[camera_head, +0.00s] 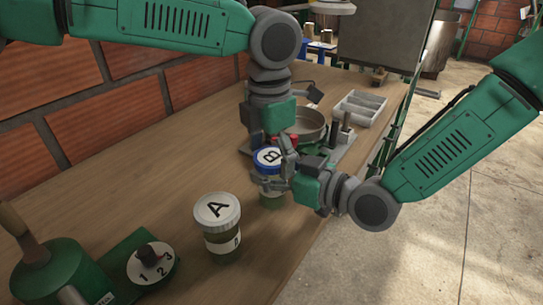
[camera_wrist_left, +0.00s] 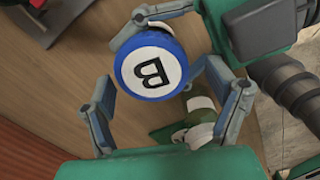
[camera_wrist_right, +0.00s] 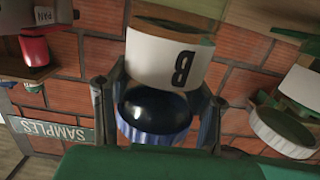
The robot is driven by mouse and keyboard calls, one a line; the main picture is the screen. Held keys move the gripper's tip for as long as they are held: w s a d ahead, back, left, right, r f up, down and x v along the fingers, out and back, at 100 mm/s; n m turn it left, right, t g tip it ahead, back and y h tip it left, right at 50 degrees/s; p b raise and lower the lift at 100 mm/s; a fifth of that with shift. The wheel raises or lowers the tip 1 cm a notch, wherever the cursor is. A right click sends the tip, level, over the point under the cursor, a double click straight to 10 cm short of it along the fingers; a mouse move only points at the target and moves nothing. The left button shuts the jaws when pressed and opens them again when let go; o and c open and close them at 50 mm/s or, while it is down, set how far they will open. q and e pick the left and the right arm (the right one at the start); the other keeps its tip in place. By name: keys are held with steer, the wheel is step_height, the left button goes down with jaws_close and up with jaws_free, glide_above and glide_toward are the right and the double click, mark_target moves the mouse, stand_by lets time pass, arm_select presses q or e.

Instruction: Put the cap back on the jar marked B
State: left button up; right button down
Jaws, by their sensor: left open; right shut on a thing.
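Jar B (camera_head: 272,199) stands on the bench; its white label marked B shows upside down in the right wrist view (camera_wrist_right: 175,63). The blue cap marked B (camera_head: 268,157) is at the jar's top, face up; whether it is fully seated cannot be told. It also shows in the left wrist view (camera_wrist_left: 152,70). My right gripper (camera_head: 275,178) is shut around the jar's upper part, just under the cap, coming from the right. My left gripper (camera_wrist_left: 165,105) is above the cap with open fingers, spread around it and not closed on it.
Jar A (camera_head: 220,225) with a white lid stands nearer on the bench. A numbered dial (camera_head: 151,264) and a green device (camera_head: 50,270) are at the near left. A round pan (camera_head: 309,121) and a grey divided tray (camera_head: 362,106) lie behind. A brick wall borders the left.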

arm_select(q)
step_height(320, 180, up, 12)
steer(key=shift+f, duration=0.15)
steer(key=shift+a, duration=0.1)
arm_select(e)
steer(key=c, duration=0.6)
jaws_free()
steer(key=v, duration=1.2)
arm_select(q)
steer(key=shift+f, duration=0.1)
